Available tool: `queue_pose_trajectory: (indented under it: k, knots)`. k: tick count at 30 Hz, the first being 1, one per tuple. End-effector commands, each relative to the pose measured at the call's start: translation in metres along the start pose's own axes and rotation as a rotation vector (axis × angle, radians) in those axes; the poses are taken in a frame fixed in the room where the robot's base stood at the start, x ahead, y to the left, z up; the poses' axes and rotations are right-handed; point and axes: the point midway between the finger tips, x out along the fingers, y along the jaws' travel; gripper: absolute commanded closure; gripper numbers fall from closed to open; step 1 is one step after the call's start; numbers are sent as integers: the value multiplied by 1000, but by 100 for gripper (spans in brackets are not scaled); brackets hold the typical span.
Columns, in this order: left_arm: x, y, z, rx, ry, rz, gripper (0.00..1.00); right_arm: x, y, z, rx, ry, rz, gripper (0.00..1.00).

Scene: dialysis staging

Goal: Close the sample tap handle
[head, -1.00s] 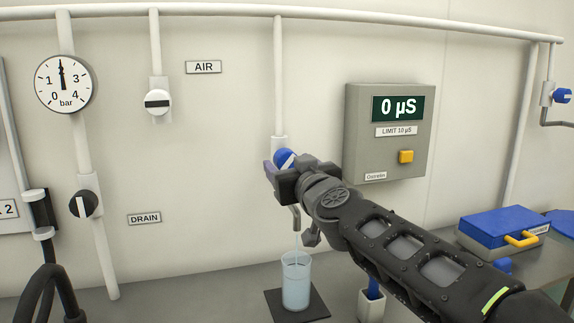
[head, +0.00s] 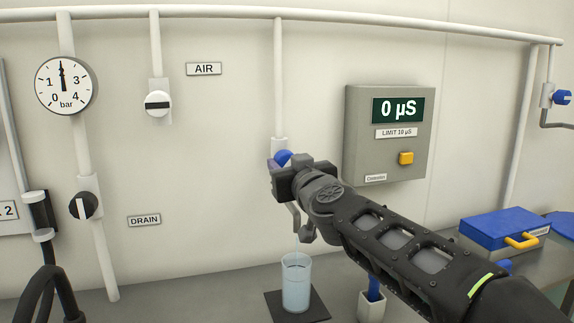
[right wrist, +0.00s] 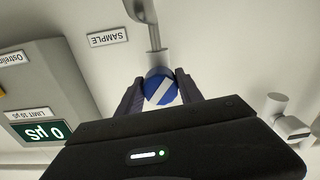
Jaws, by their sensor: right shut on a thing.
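The sample tap handle (right wrist: 160,86) is a round blue knob with a white stripe, which runs diagonally in the right wrist view. In the head view only the upper part of this knob (head: 283,157) shows above my right gripper (head: 282,173). The two dark fingers stand on either side of the knob, and the gripper is shut on it. The bent metal spout (head: 293,213) hangs below. A thin stream seems to run from it toward a clear beaker (head: 296,284) holding water. My left gripper is not in view.
The conductivity box (head: 354,140) reads 0 µS, right of the tap. A SAMPLE label (right wrist: 108,37) is on the wall. The beaker stands on a dark mat (head: 273,300). A blue case (head: 497,222) is at the right. AIR and DRAIN valves are at the left.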

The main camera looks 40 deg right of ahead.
Motion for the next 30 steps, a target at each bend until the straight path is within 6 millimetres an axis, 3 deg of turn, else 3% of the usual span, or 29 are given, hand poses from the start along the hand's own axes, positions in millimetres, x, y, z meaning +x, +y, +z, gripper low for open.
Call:
queue_pose_trajectory:
  k: [7, 19, 30]
  knots:
    - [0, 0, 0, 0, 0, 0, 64, 0, 0, 0, 0, 0, 0, 97]
    - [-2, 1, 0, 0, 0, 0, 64, 0, -1, 0, 58, 0, -1, 97]
    - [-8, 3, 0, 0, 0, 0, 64, 0, -2, -1, 297, 0, -2, 97]
